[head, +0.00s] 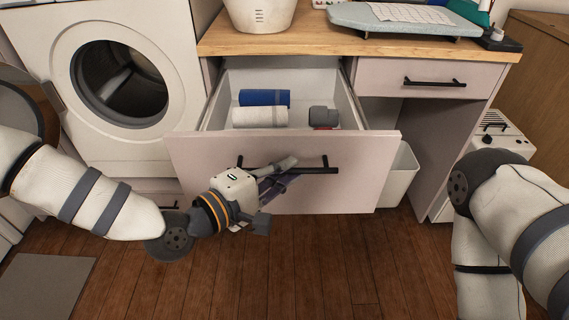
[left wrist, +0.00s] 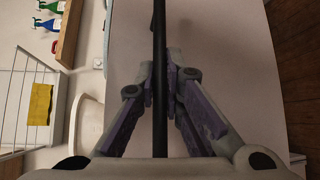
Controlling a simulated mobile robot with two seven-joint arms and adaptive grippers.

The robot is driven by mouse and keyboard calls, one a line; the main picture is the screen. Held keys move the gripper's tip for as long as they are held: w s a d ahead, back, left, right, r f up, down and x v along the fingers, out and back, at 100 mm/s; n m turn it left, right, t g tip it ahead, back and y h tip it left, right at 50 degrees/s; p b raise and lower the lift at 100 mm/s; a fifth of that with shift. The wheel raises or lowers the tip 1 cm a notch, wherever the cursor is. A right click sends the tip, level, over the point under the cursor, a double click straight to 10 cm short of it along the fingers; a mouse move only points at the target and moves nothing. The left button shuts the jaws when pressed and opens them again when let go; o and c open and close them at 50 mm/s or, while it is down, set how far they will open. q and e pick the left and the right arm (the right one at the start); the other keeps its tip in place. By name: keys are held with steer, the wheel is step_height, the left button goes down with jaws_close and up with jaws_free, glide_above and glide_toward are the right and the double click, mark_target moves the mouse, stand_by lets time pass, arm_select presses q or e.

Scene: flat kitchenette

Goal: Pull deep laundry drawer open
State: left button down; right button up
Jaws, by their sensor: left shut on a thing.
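The deep laundry drawer (head: 350,150) stands pulled out from under the wooden counter, its inside showing from above. A blue roll (head: 264,97), a white roll (head: 260,117) and a small grey and red item (head: 322,117) lie in it. Its black bar handle (head: 310,163) runs across the front. My left gripper (head: 283,172) is shut on the handle near its middle. In the left wrist view the handle (left wrist: 159,60) passes between the two fingers (left wrist: 160,90). My right arm shows at the right edge of the head view, but its gripper does not.
A washing machine (head: 120,80) stands left of the drawer. A shallower closed drawer (head: 428,78) sits at upper right, above an open space with a white bin (head: 400,175). A basket (head: 260,14) and an ironing board (head: 400,20) are on the counter (head: 300,42). The wooden floor in front is clear.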

arm_select(q)
steer(key=shift+s, duration=0.5)
steer(key=c, duration=1.7)
jaws_free()
steer(key=v, duration=1.2)
